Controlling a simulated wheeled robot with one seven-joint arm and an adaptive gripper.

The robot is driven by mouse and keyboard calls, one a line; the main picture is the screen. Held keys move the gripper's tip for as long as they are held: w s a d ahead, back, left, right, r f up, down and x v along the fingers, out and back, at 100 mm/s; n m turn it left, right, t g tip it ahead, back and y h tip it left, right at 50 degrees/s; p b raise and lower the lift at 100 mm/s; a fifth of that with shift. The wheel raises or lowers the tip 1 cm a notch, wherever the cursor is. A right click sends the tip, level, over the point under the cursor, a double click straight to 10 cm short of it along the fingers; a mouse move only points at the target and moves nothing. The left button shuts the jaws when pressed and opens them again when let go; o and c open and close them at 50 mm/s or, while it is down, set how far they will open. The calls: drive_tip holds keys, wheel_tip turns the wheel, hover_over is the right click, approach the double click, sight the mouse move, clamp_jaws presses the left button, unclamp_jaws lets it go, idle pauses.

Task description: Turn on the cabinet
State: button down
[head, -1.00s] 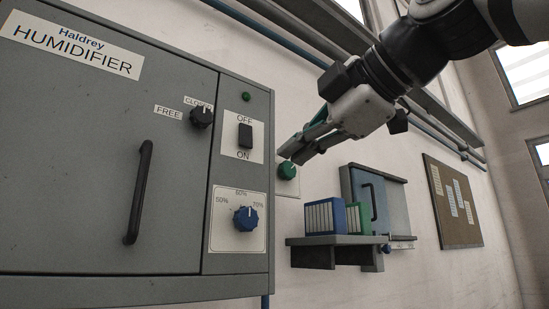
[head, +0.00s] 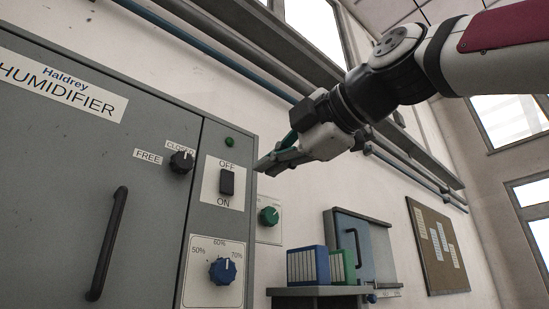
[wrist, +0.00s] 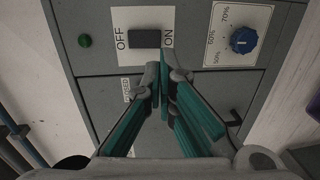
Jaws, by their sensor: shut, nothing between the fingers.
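The grey humidifier cabinet (head: 60,170) fills the left of the head view. Its black rocker switch (head: 227,182) sits on a white plate between the labels OFF and ON. A small green lamp (head: 229,142) is above the switch. My gripper (head: 260,167) is to the right of the switch in the head view, its fingers pointing at the cabinet. In the wrist view the switch (wrist: 145,39) lies just beyond the closed teal fingers (wrist: 163,75), near their tips and slightly left. I see nothing between the fingers. I cannot tell if the tips touch the cabinet.
A blue knob (head: 223,271) is below the switch and a black latch knob (head: 181,162) to its left. A black door handle (head: 108,243) is further left. A green knob (head: 269,216) is on the wall panel beside the cabinet. A shelf (head: 318,291) holds binders.

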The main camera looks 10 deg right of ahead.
sight(228, 193)
drive_tip(key=p+x, duration=0.2)
drive_tip(key=x, duration=0.8)
drive_tip(key=shift+w+a, duration=0.2)
drive_tip(key=shift+w+f, duration=0.1)
drive_tip(key=shift+f, duration=0.05)
